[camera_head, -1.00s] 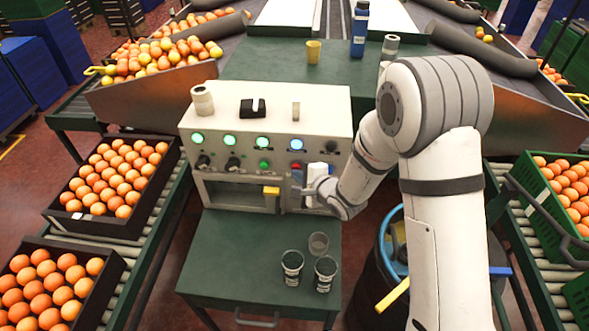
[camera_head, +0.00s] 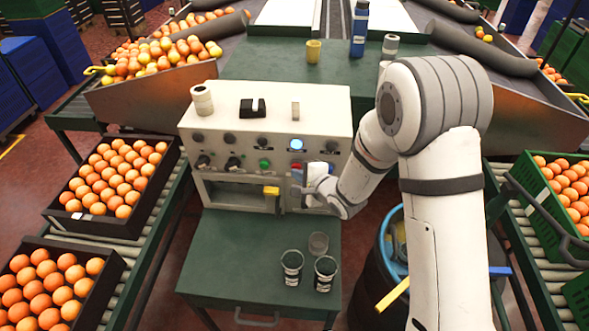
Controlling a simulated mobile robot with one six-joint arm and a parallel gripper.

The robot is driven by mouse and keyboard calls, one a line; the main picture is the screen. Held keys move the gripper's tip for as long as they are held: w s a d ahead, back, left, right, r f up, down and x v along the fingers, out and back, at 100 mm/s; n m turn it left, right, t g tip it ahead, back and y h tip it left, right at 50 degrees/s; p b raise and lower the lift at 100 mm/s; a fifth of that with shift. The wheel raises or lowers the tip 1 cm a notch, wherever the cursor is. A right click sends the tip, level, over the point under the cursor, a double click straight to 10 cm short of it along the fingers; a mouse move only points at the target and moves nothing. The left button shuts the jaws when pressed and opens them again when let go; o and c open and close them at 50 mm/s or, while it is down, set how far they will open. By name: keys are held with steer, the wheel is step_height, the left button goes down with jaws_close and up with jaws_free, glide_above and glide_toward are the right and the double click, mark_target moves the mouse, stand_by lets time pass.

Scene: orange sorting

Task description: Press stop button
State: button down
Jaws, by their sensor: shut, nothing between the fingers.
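A cream control panel (camera_head: 225,165) stands on a green table, with a row of round lamps along its face. Only one lamp, the blue one (camera_head: 296,145), is lit. A red button (camera_head: 296,165) shows below it, right of a green button (camera_head: 264,163); I take the red one to be the stop button. My gripper (camera_head: 306,188) is close to the panel face, just below and right of the red button. It is shut and holds nothing. Whether its tips touch a button is hidden by the gripper body.
Crates of oranges (camera_head: 140,232) flank the table on both sides.

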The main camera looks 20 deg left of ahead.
steer(key=shift+s+d, duration=0.25)
steer(key=shift+s, duration=0.45)
steer(key=s, duration=0.1)
steer(key=s+d+b, duration=0.1)
steer(key=s, duration=0.2)
steer(key=shift+s+d, duration=0.25)
steer(key=shift+s, duration=0.15)
stand_by(0.5)
steer(key=w+d+r+n+h, duration=0.2)
steer(key=d+r+h, duration=0.25)
steer(key=d, duration=0.75)
steer(key=w+d+r+n+h, duration=0.1)
steer(key=d+r+n+h, duration=0.4)
steer(key=d, duration=0.7)
steer(key=s+d+r+n+g, duration=0.1)
steer(key=s+d+r+g, duration=0.1)
steer(key=s+d, duration=0.4)
steer(key=s+d+r+n+g+h, duration=0.1)
steer(key=s+d+r, duration=0.4)
steer(key=s, duration=0.6)
steer(key=shift+d+r+n+g, duration=0.15)
steer(key=shift+d+n+g, duration=0.45)
steer(key=shift+d, duration=0.3)
